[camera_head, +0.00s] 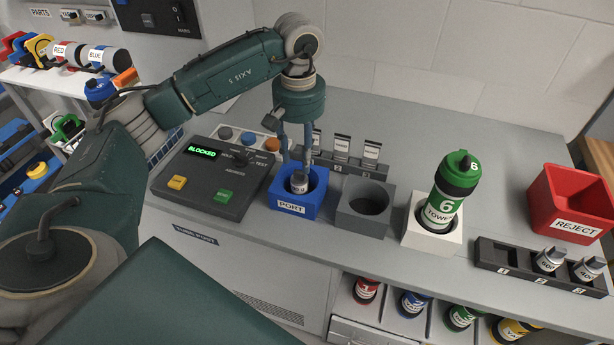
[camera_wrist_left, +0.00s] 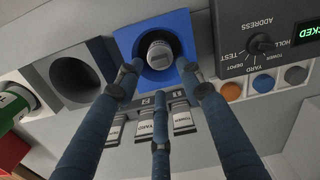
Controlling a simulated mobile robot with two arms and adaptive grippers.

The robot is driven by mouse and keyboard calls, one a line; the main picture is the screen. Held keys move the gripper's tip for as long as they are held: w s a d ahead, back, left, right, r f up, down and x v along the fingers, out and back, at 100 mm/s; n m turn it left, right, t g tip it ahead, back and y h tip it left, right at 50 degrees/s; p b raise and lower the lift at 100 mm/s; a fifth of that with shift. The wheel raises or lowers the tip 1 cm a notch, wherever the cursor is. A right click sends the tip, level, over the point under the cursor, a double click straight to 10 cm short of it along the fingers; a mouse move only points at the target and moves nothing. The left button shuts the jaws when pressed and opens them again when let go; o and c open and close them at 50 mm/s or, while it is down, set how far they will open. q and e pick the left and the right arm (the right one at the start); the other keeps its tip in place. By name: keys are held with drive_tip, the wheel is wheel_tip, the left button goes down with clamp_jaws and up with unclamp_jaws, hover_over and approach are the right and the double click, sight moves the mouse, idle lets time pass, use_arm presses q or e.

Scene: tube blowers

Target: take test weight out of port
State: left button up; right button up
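The test weight, a small grey and white cylinder (camera_head: 299,182), stands upright in the blue port block (camera_head: 293,208) labelled PORT. In the left wrist view the weight (camera_wrist_left: 159,51) sits inside the round opening of the port (camera_wrist_left: 128,38). My left gripper (camera_head: 298,163) points down over the port. In the left wrist view its blue fingers (camera_wrist_left: 160,88) are spread apart, with nothing between them. The fingertips are close to the opening, but I cannot tell how deep they reach. My right gripper is not in view.
A control panel (camera_head: 216,178) reading BLOCKED stands left of the port. An empty grey holder (camera_head: 365,208) and a white holder (camera_head: 431,236) with a green canister (camera_head: 449,195) are to the right. A red REJECT bin (camera_head: 570,200) is far right.

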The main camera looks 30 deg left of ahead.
sight(299, 178)
use_arm(q)
drive_tip(key=f, duration=0.1)
drive_tip(key=s+f, duration=0.1)
drive_tip(key=f, duration=0.1)
drive_tip(key=shift+f+p, duration=0.1)
drive_tip(key=shift+p, duration=0.25)
drive_tip(key=shift+f, duration=0.25)
drive_tip(key=f, duration=0.1)
drive_tip(key=f+p, duration=0.1)
drive_tip(key=f, duration=0.1)
drive_tip(key=f+p, duration=0.1)
drive_tip(key=shift+w+f, duration=0.2)
drive_tip(key=shift+w, duration=0.05)
drive_tip(key=shift+f, duration=0.45)
drive_tip(key=shift+w, duration=0.1)
drive_tip(key=shift+c, duration=0.5)
clamp_jaws()
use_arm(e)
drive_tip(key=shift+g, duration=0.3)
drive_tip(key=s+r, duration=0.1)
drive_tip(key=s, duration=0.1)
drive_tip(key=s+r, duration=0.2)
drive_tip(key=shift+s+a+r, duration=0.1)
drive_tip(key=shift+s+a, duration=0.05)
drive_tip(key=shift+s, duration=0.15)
